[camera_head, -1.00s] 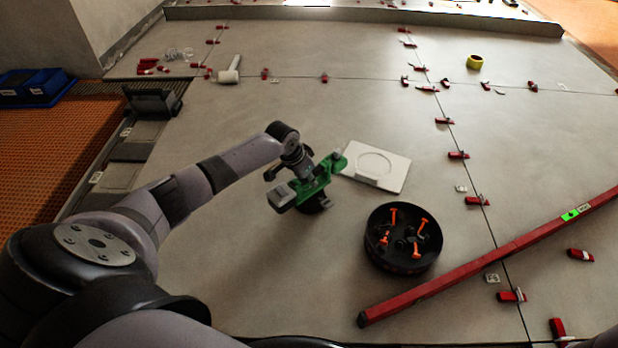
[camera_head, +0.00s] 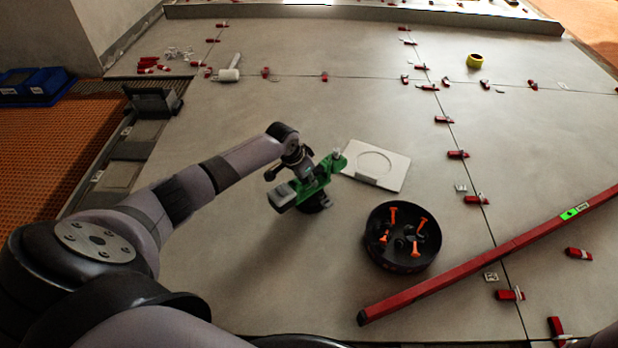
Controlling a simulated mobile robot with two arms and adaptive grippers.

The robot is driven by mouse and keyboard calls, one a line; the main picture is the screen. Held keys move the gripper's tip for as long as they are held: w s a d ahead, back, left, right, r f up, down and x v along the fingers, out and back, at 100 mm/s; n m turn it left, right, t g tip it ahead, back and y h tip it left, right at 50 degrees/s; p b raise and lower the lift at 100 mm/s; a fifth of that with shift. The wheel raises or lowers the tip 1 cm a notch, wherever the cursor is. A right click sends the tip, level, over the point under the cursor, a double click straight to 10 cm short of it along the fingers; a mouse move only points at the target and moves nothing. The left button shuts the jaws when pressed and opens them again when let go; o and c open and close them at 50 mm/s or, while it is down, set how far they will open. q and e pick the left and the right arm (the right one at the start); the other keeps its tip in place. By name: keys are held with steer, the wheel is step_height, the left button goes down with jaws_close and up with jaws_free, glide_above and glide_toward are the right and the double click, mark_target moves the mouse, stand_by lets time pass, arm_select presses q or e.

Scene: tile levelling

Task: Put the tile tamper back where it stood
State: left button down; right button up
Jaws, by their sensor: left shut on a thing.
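The tile tamper (camera_head: 318,182) is a green tool with a grey battery block and a dark round foot. My left gripper (camera_head: 296,163) is shut on it from above and behind. The tamper is over the grey tiles, left of a white square plate (camera_head: 398,178) with a round ring mark. Its green end is close to the plate's left corner. I cannot tell whether its foot touches the floor. My right gripper is not in view.
A black round tub (camera_head: 378,257) with orange-handled pieces stands right of the tamper. A long red level (camera_head: 480,258) lies diagonally at the right. A white-headed mallet (camera_head: 229,72), yellow tape roll (camera_head: 474,61) and several red wedges (camera_head: 458,154) lie farther off. Tiles left of the tub are clear.

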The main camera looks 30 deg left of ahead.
arm_select(q)
steer(key=shift+w+f, duration=0.1)
steer(key=shift+f, duration=0.15)
stand_by(0.5)
steer(key=c, duration=1.7)
jaws_free()
steer(key=o, duration=0.3)
steer(key=shift+f, duration=0.1)
steer(key=shift+s+f, duration=0.1)
steer(key=shift+s, duration=0.1)
steer(key=v, duration=1.2)
steer(key=shift+w, duration=0.1)
steer(key=shift+d, duration=0.15)
